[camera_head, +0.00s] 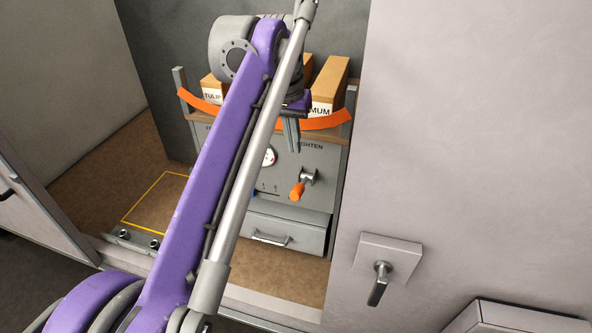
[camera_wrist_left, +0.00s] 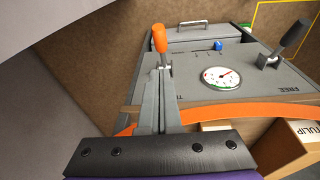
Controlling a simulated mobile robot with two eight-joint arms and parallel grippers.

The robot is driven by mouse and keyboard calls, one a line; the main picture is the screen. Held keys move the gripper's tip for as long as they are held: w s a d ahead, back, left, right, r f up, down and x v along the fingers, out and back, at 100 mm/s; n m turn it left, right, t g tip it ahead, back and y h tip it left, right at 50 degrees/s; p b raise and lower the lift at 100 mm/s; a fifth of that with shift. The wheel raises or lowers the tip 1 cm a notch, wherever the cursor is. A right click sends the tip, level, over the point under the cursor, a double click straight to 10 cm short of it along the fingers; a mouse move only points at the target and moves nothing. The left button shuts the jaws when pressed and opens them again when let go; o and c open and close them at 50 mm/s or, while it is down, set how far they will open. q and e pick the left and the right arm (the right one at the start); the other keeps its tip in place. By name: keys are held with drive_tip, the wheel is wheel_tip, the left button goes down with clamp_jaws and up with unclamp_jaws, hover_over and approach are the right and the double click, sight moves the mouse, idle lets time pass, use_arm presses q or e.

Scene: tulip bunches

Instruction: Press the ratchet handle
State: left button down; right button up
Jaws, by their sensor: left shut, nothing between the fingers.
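The ratchet handle, an orange grip on a grey stem (camera_head: 297,191), sticks out from the grey panel (camera_head: 328,170) under the partly covered word "TIGHTEN". It also shows in the left wrist view as an orange grip (camera_wrist_left: 159,39) just beyond my fingertips. My left gripper (camera_head: 293,148) is shut and empty, above the handle in the head view. In the left wrist view its fingers (camera_wrist_left: 163,75) point toward the handle's base, and I cannot tell whether they touch. A black lever (camera_wrist_left: 290,42) stands by the word "FREE". My right gripper is not in view.
A round gauge (camera_wrist_left: 221,78) sits on the panel. An orange strap (camera_head: 330,121) spans in front of boxes marked TULIP (camera_head: 212,90) and MUM (camera_head: 327,85). A drawer (camera_head: 285,235) lies below. A yellow outline (camera_head: 150,195) marks bare surface at left. A pale wall stands close at right.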

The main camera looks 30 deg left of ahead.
use_arm(q)
drive_tip(key=a+r, duration=0.1)
drive_tip(key=w+a+r, duration=0.1)
drive_tip(key=r, duration=0.1)
drive_tip(key=shift+g, duration=0.3)
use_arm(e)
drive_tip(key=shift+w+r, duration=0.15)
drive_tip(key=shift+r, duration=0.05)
use_arm(q)
drive_tip(key=b, duration=0.2)
hover_over(296, 185)
drive_tip(key=a, duration=0.1)
drive_tip(key=f, duration=0.6)
drive_tip(key=w+f, duration=0.1)
drive_tip(key=f, duration=0.3)
drive_tip(key=shift+a, duration=0.15)
drive_tip(key=shift+s+d+f, duration=0.2)
drive_tip(key=shift+f, duration=0.4)
drive_tip(key=shift+s+d+f, duration=0.15)
drive_tip(key=shift+s+f, duration=0.05)
drive_tip(key=shift+f, duration=0.35)
drive_tip(key=shift+s+d+f, duration=0.2)
drive_tip(key=shift+f, duration=0.4)
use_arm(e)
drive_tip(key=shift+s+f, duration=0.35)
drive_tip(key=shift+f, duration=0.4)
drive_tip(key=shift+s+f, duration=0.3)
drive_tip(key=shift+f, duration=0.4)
